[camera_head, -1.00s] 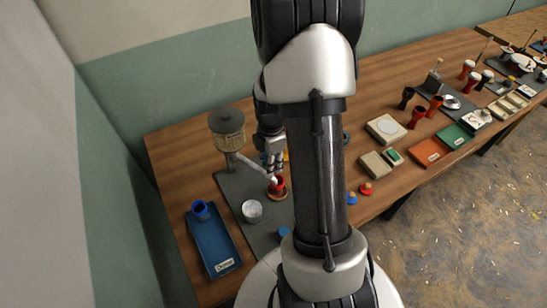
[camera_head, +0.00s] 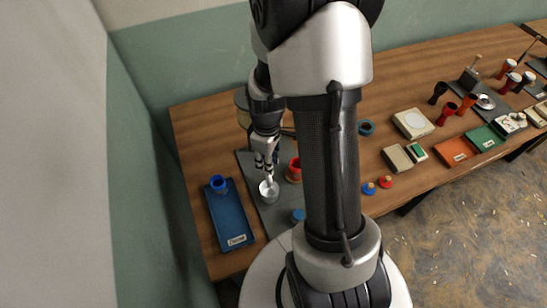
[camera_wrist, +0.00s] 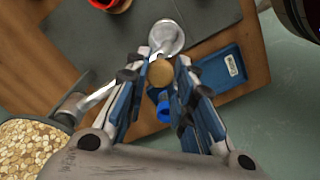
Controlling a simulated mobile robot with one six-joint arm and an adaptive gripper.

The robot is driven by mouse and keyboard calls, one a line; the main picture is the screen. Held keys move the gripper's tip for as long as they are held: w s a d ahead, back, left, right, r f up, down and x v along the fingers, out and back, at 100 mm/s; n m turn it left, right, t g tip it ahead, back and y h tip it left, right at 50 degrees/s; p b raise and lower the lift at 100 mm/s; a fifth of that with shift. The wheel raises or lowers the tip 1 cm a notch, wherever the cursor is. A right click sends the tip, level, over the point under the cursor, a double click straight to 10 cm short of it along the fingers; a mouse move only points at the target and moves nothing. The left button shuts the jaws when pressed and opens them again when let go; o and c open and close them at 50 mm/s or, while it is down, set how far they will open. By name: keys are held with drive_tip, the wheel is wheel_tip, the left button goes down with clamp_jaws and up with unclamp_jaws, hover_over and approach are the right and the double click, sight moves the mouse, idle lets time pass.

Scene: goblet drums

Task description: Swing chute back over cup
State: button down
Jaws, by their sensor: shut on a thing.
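The silver cup (camera_head: 268,193) stands on the dark mat; it shows in the wrist view (camera_wrist: 168,32) just beyond the fingertips. The metal chute (camera_wrist: 100,97) runs from the hopper side toward the cup, its outer end at or over the rim; the left finger partly hides it. A tan round knob (camera_wrist: 160,73) sits between my fingers, seemingly the chute's handle. My gripper (camera_head: 265,160), also in the wrist view (camera_wrist: 162,62), is shut on the chute by this knob. The grain-filled hopper (camera_wrist: 25,145) is mostly hidden by my arm in the head view.
A red drum (camera_head: 294,168) stands right of the cup. A blue tray (camera_head: 230,215) with a blue drum (camera_head: 217,183) lies to the left. My arm hides the table's middle.

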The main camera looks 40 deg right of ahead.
drive_tip(key=shift+w+a, duration=0.1)
drive_tip(key=shift+a, duration=0.05)
idle(0.3)
drive_tip(key=c, duration=1.3)
unclamp_jaws()
drive_tip(key=shift+c, duration=0.2)
wheel_tip(320, 180, up, 12)
drive_tip(key=shift+a, duration=0.1)
